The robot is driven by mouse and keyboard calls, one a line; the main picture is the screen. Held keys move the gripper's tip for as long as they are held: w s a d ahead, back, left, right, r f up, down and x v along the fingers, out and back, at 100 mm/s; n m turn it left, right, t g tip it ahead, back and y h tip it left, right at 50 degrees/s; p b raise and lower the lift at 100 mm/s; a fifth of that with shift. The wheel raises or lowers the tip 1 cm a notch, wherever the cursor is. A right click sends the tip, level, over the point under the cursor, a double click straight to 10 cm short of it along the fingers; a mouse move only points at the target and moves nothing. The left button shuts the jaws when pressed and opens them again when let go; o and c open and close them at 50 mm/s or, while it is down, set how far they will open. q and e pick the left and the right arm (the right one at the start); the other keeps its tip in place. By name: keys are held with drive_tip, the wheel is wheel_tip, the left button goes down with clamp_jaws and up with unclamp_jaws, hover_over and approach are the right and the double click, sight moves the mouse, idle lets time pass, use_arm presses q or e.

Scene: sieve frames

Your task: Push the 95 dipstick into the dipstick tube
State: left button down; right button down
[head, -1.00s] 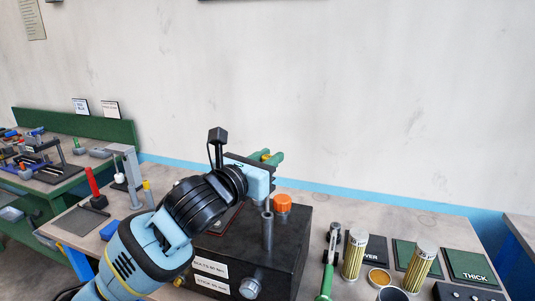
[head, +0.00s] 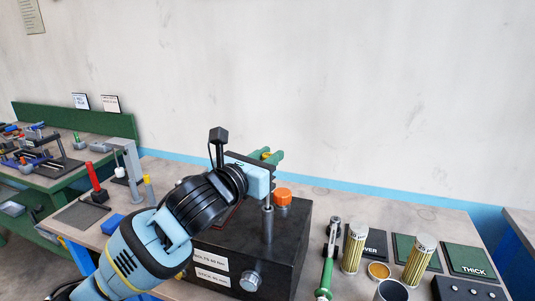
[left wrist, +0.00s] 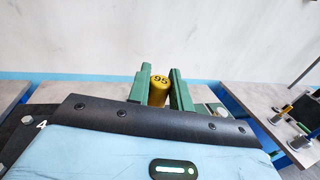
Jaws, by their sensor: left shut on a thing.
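My left gripper (head: 268,156) has its green fingers shut on the yellow head of the 95 dipstick (left wrist: 158,94). The number 95 shows on top of the head in the left wrist view. In the head view, little of the dipstick shows past the gripper; a short thin grey rod appears just above the dipstick tube (head: 268,226). The upright grey tube stands on the dark block (head: 240,250), under the gripper. Its mouth is narrow, and how deep the rod sits in it I cannot tell. My right gripper is not in view.
An orange cap (head: 283,197) stands on the block close behind the tube. A green-handled tool (head: 327,268), two yellow filters (head: 354,248) and dark and green plates lie to the right. A red-handled piece (head: 96,184) stands at left.

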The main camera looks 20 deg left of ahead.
sight(267, 208)
use_arm(q)
drive_tip(key=shift+f, duration=1.7)
drive_tip(key=shift+f, duration=0.35)
drive_tip(key=shift+f, duration=2.8)
idle(0.9)
drive_tip(key=c, duration=1.2)
unclamp_jaws()
drive_tip(key=shift+o, duration=0.2)
drive_tip(key=v, duration=0.7)
drive_tip(key=shift+s, duration=0.4)
drive_tip(key=shift+a, duration=0.15)
